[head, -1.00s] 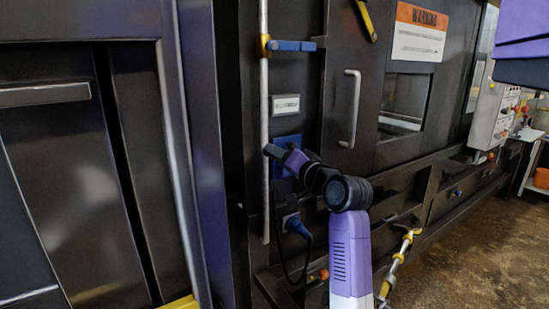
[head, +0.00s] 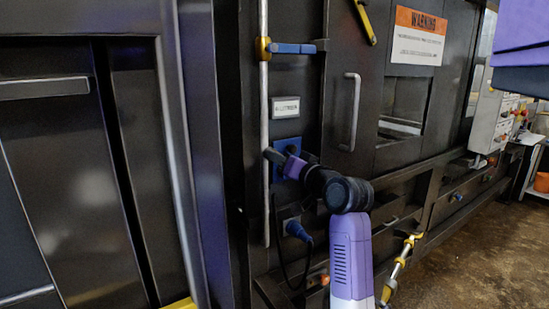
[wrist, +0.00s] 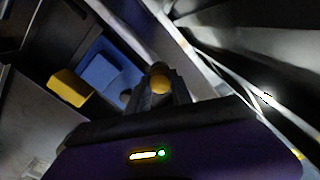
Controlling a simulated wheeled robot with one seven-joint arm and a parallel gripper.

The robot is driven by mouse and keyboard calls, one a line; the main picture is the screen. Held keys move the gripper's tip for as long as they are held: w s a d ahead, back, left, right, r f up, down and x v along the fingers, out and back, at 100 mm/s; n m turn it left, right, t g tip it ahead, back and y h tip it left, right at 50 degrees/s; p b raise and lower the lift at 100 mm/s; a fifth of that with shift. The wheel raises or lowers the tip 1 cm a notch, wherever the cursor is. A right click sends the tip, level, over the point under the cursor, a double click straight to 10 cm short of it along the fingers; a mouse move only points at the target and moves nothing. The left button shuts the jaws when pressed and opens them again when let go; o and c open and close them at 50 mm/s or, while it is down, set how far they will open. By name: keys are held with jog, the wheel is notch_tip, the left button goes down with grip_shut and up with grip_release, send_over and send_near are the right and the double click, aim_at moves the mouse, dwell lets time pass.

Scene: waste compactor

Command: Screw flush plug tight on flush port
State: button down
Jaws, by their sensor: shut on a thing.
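My gripper (wrist: 160,92) is shut on a small, round, yellow-brown-ended piece, which I take for the flush plug (wrist: 160,82). In the head view my gripper (head: 272,154) is at the vertical pipe, in front of a blue plate (head: 283,141) on the dark machine wall. The plug cannot be made out there. A dark round piece (wrist: 125,97) lies beside the fingers in the wrist view, by a blue block (wrist: 108,68). I cannot tell whether it is the flush port, or whether the plug touches the port.
A grey vertical pipe (head: 264,100) runs close by my gripper, with a blue-handled valve (head: 292,48) higher up. A blue connector with a cable (head: 298,230) is below. A door handle (head: 351,112) is to the right. A yellow block (wrist: 70,88) shows in the wrist view.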

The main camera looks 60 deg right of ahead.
jog(key=m+p, duration=0.4)
jog(key=m, duration=0.1)
dwell(0.4)
jog(key=shift+w+r, duration=0.1)
jog(key=shift+m+p, duration=0.4)
jog(key=shift+m, duration=2.2)
